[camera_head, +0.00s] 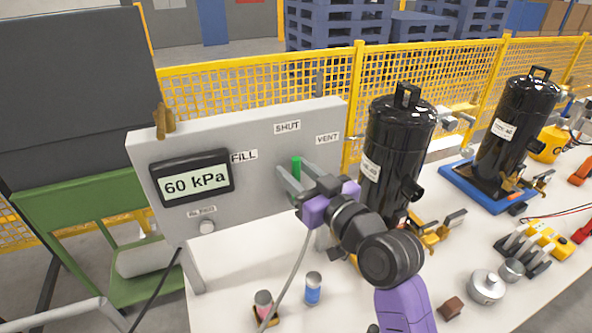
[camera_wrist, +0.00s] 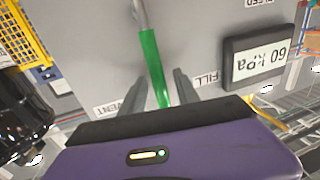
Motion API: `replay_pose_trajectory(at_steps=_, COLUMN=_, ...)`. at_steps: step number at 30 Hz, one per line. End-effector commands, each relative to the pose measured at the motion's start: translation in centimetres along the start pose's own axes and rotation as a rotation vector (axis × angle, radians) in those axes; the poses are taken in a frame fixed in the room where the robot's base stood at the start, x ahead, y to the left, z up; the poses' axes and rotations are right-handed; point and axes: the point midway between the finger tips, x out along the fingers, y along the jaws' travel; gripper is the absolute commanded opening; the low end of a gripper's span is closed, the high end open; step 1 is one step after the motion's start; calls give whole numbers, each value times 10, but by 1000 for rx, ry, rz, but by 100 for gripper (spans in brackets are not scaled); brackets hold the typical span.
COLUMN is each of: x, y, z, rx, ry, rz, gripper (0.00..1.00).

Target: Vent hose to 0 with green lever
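The grey panel (camera_head: 262,197) carries a digital gauge (camera_head: 191,179) reading 60 kPa. Its labels read FILL (camera_head: 244,156) at left, SHUT (camera_head: 287,127) above and VENT (camera_head: 327,138) at right. The green lever (camera_head: 296,166) points roughly up, toward SHUT. My gripper (camera_head: 294,175) is at the lever, its fingers apart. In the wrist view the green lever (camera_wrist: 153,67) stands between the open fingers, with small gaps visible beside it. The wrist view shows the panel upside down, with the gauge (camera_wrist: 261,58) at right. The lever's lower end is hidden by my gripper in the head view.
A black cylinder tank (camera_head: 398,150) stands close right of my arm; another (camera_head: 512,130) stands on a blue tray (camera_head: 462,184) farther right. Small cans (camera_head: 313,288) stand on the white table below. A yellow fence (camera_head: 240,95) runs behind. A grey hose hangs beneath my gripper.

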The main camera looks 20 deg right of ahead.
Motion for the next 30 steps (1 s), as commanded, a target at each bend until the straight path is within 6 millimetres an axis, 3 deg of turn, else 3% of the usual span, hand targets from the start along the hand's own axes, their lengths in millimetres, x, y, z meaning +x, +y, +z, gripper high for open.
replay_pose_trajectory(at_steps=4, x=0, y=0, z=0, rx=0, ry=0, rz=0, gripper=38)
replay_pose_trajectory(at_steps=10, x=0, y=0, z=0, rx=0, ry=0, rz=0, gripper=0)
replay_pose_trajectory(at_steps=30, x=0, y=0, z=1, rx=0, ry=-1, rz=0, gripper=0)
